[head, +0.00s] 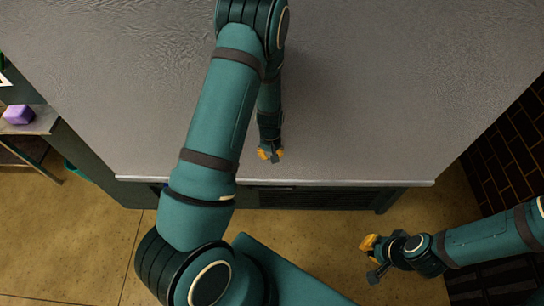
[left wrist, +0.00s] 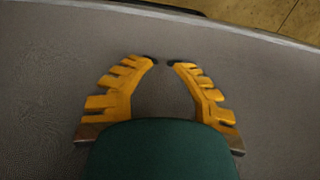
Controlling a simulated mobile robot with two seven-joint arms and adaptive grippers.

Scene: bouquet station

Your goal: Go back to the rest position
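My left arm reaches over the grey tabletop (head: 370,110). Its gripper (head: 270,154) is above the table near the front edge, small in the head view. In the left wrist view, the orange fingers of my left gripper (left wrist: 164,62) curve inward with a gap between their dark tips and nothing between them. My right gripper (head: 369,254) is at the lower right, off the table's front edge and over the floor. Its orange finger part shows, but its opening is not clear. I see nothing held in it.
The visible tabletop is bare. A small side table (head: 42,123) at the far left bears a purple block (head: 18,114). A dark brick wall (head: 510,150) stands at the right. Tan floor (head: 330,235) is open in front of the table.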

